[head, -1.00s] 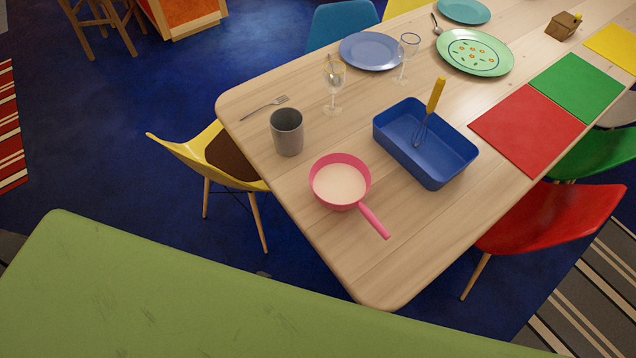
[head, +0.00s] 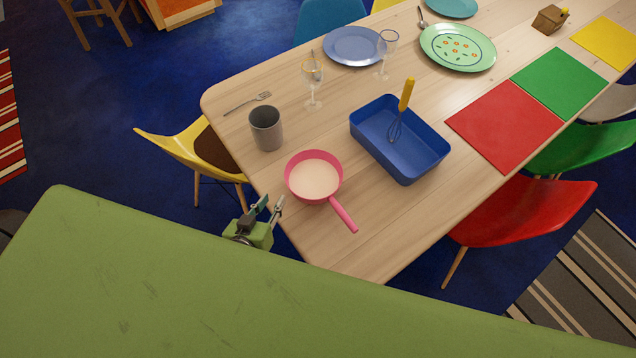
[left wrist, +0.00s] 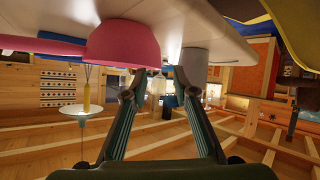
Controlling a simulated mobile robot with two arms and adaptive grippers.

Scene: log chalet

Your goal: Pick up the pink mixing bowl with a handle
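The pink mixing bowl (head: 314,177) stands on the wooden table (head: 300,242) near its front left edge. Its inside is pale, and its handle (head: 344,214) points toward the lower right. My left gripper (head: 269,205) shows just past the green surface, at the table's near edge, to the lower left of the bowl and apart from it. In the left wrist view, the two fingers (left wrist: 153,85) are spread with nothing between them, and the pink bowl (left wrist: 122,45) shows upside down beyond them. My right gripper is in neither view.
A grey cup (head: 266,128) stands behind the bowl, and a blue bin (head: 400,140) with a whisk (head: 405,100) stands to its right. Wine glasses, a fork and plates lie farther back. A yellow chair (head: 185,150) is at the left edge. Table right of the handle is clear.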

